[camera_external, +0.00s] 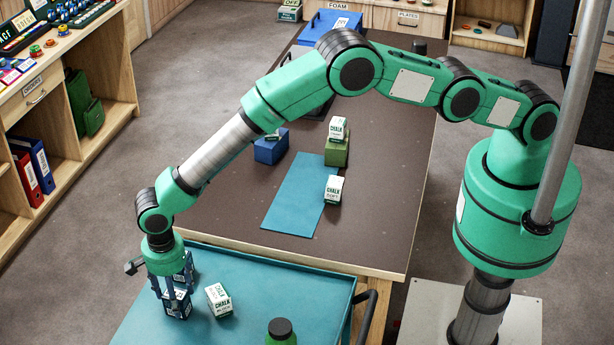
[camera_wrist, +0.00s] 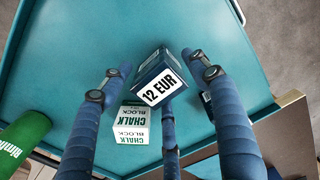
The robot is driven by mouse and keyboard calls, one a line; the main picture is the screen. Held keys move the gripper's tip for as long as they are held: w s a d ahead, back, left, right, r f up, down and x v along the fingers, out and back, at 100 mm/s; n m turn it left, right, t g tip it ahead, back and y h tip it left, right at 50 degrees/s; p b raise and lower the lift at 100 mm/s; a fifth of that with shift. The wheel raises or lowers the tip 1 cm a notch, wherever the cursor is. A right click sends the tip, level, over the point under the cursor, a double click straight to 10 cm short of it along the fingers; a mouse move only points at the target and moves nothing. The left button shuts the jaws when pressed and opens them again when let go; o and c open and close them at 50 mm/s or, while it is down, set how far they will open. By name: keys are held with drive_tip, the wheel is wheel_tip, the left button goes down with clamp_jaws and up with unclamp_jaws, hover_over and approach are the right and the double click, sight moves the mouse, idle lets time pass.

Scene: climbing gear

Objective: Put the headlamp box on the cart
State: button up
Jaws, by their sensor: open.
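The cart (camera_external: 270,283) has a teal top, also filling much of the wrist view (camera_wrist: 70,60). A dark blue box (camera_external: 177,305), probably the headlamp box, rests on it. In the wrist view this box (camera_wrist: 157,88) carries a white "12 EUR" label. My gripper (camera_external: 172,290) is over the cart with its fingers open; in the wrist view the fingers (camera_wrist: 157,65) spread to either side of the box with visible gaps. Another dark blue box (camera_external: 187,266) shows behind the fingers, partly hidden. No headlamp wording is readable.
A white-green chalk box (camera_external: 218,300) stands close on the right, on the cart. A green bottle (camera_external: 281,332) stands near the front. The brown table (camera_external: 385,190) behind holds a blue mat (camera_external: 290,205), chalk boxes and blocks. The cart's middle is largely clear.

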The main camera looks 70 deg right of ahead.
wheel_tip(320, 180, up, 10)
drive_tip(key=shift+r, duration=0.2)
idle(0.8)
